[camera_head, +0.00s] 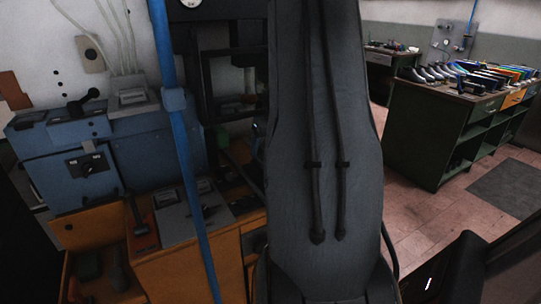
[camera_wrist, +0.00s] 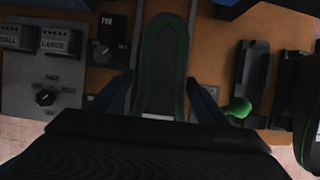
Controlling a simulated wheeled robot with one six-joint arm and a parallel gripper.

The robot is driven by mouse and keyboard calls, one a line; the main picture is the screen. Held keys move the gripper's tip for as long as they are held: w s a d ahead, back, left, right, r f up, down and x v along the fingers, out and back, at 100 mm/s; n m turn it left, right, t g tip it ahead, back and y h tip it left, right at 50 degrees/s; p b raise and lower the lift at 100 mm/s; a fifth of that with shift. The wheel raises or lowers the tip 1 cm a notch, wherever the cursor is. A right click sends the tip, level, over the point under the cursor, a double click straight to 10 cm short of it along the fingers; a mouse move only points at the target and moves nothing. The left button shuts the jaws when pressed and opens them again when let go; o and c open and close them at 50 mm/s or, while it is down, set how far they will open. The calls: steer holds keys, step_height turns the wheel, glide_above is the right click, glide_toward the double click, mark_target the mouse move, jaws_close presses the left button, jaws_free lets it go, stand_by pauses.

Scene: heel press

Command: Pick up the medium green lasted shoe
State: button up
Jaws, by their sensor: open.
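In the wrist view a long dark shape with a green rim (camera_wrist: 163,62), like a shoe seen end-on from above, lies between the two fingers of my gripper (camera_wrist: 163,98). It appears to be the green lasted shoe; its size cannot be told. The gripper is open, one finger on each side, and I cannot tell whether either touches it. The shoe's near end is hidden by the dark gripper body. In the head view my arm covers the middle, and neither gripper nor shoe can be made out clearly.
Another green-edged dark thing (camera_wrist: 311,125) is at the right edge. In the head view, a blue post (camera_head: 180,150) stands left; a shoe-laden bench (camera_head: 430,125) is right.

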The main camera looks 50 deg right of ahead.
steer(key=c, duration=1.2)
steer(key=shift+r, duration=0.1)
steer(key=shift+c, duration=0.8)
steer(key=shift+r, duration=0.1)
